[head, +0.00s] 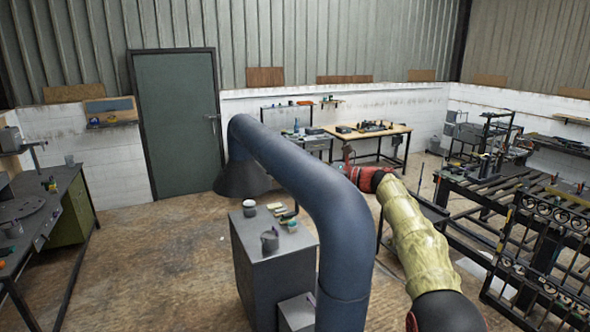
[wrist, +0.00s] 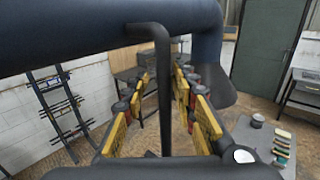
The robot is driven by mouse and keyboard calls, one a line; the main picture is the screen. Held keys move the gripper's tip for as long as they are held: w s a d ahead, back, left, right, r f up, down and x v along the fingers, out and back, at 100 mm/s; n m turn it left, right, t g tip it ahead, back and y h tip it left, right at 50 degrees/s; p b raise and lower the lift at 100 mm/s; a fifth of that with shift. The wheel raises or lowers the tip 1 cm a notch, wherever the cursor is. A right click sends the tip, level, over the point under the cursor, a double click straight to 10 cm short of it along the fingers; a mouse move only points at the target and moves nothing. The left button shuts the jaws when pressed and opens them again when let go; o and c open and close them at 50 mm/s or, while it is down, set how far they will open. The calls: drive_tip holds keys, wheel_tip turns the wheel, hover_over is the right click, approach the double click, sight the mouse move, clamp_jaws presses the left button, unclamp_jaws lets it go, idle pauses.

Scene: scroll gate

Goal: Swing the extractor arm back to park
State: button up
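The extractor arm (head: 300,175) is a thick blue-grey duct. It runs from a dark hood (head: 243,178) at the left to a bend, then down at the centre. In the wrist view the duct (wrist: 80,38) crosses the top, with the hood (wrist: 215,85) to the right. A dark bent bar (wrist: 164,100), seemingly its handle, hangs down between my fingers. My gripper (wrist: 162,78) is open, with yellow fingers on both sides of the bar and gaps visible. In the head view my gripper (head: 354,172) is beside the duct's right side, its fingertips partly hidden.
A workbench (head: 370,133) stands at the back wall, another (head: 45,215) at the left. A roller table (head: 500,190) and ornate metal gate (head: 545,245) are at the right. Floor (head: 160,260) left of the cabinet is clear.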

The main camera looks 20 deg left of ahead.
drive_tip(key=shift+d, duration=0.1)
drive_tip(key=d, duration=1.2)
drive_tip(key=shift+s, duration=0.15)
